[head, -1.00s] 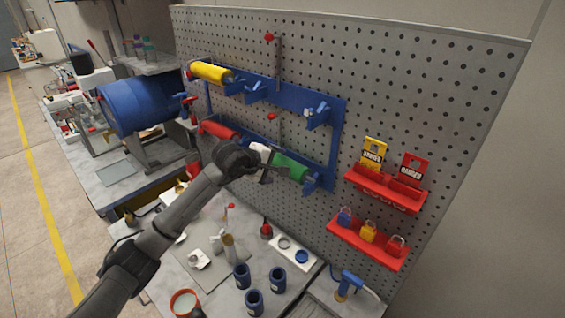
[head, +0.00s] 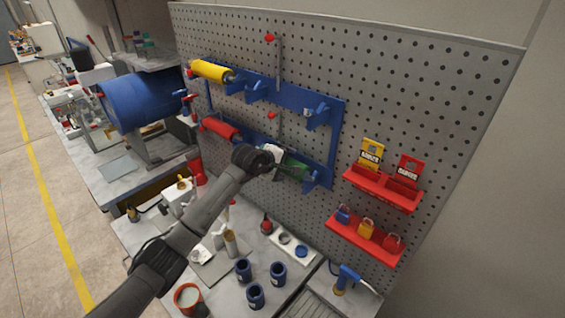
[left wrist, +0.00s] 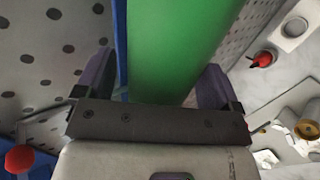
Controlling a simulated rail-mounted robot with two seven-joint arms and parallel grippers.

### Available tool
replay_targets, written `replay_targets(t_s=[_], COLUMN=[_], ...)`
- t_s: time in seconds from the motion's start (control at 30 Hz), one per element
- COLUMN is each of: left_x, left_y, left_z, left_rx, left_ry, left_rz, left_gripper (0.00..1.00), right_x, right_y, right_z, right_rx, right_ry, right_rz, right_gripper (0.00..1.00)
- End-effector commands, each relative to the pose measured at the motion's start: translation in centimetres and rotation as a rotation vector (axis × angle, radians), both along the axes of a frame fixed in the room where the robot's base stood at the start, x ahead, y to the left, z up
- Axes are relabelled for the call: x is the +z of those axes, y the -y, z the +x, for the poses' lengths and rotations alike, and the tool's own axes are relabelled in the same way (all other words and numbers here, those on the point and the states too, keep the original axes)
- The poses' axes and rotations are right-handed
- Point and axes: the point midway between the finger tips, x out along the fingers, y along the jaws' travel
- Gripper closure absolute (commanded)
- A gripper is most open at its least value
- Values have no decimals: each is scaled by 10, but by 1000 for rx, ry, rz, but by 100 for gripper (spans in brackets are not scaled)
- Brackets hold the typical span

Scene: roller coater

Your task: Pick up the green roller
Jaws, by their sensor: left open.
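The green roller (head: 292,166) rests on the lower right of the blue rack (head: 337,130) on the pegboard, partly hidden behind my left gripper (head: 283,169). In the left wrist view the green roller (left wrist: 175,45) lies between the two fingers of my left gripper (left wrist: 157,90). The fingers are open, one on each side of the roller. A blue rack part (left wrist: 121,45) stands close beside the roller near the left finger. My right gripper is not in view.
A yellow roller (head: 211,70) and a red roller (head: 220,127) hang on the rack to the left. Red holders (head: 382,190) with tags and padlocks are to the right. Below, the bench carries several blue cups (head: 255,296) and a red-rimmed pot (head: 187,297).

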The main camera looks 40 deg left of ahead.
Motion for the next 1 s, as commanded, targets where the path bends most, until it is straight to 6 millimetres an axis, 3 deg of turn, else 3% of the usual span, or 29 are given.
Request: replay_targets(t_s=[0.07, 0.57, 1.0], left_x=[0, 0, 5], left_y=[0, 0, -1], left_z=[0, 0, -2], left_rx=[0, 0, 1], left_ry=[0, 0, 5], left_rz=[0, 0, 0], left_gripper=[13, 61, 62], right_x=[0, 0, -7], right_y=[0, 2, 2], right_z=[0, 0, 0], right_rx=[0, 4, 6], right_ry=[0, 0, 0], right_rz=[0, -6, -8], right_gripper=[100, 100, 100])
